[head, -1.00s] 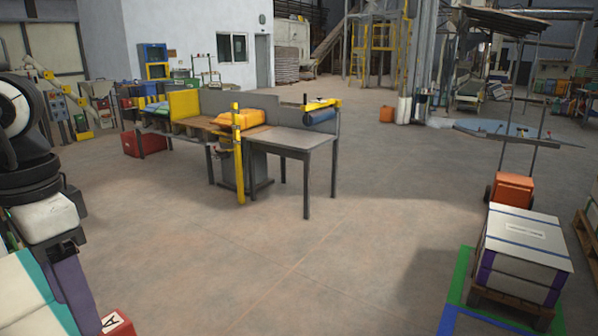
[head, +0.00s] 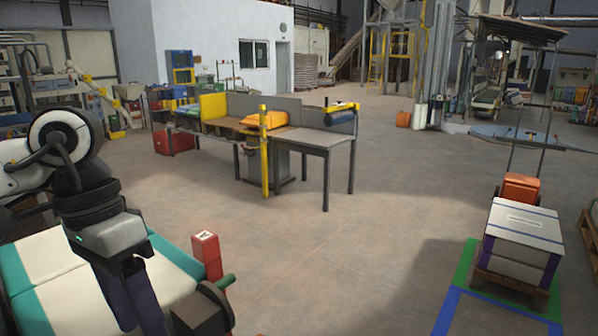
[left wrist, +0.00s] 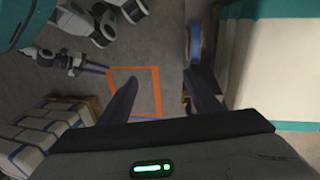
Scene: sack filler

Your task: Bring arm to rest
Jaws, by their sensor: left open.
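My left arm comes in from the left in the head view. The padded surface also shows at the right there (left wrist: 270,60). At the upper left of that view is a white and black arm that appears to be mine, with a gripper (left wrist: 100,69) whose opening is too small to judge.
A red block (head: 206,256) stands at the padded surface's right edge. A metal worktable (head: 312,140) with an orange sack (head: 262,121) is further off. White boxes (head: 518,240) sit on a pallet at the right. The middle floor is clear. An orange floor outline (left wrist: 158,90) lies below the left gripper.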

